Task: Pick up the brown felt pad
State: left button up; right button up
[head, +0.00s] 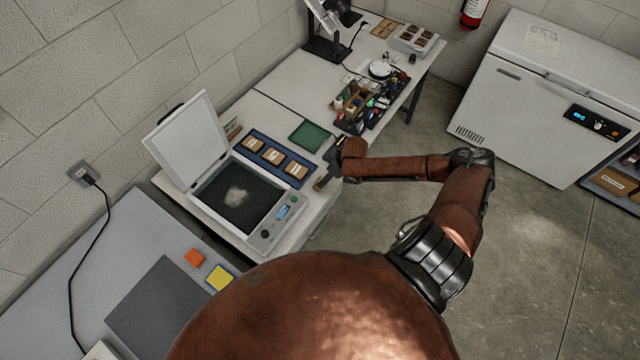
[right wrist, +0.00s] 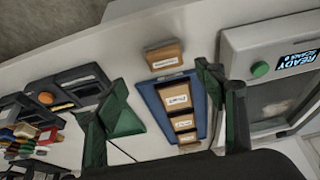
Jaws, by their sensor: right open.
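I cannot pick out a brown felt pad for sure. In the head view, brown labelled pieces (head: 272,156) sit in a blue tray (head: 249,154) to the right of the scanner. The right wrist view shows these brown pieces (right wrist: 183,122) in the blue tray (right wrist: 152,100), and a separate brown labelled block (right wrist: 165,57) beyond its end. My left gripper is not in view.
A scanner (head: 262,232) with raised lid stands left of the tray. A green mat (head: 310,135) and crowded organisers (head: 357,105) lie beyond. A chest freezer (head: 530,110) stands right; floor between is clear.

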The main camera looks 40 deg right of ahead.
jog(key=x, duration=0.7)
jog(key=shift+a+f, duration=0.1)
jog(key=shift+a, duration=0.3)
jog(key=shift+s, duration=0.1)
jog(key=c, duration=1.2)
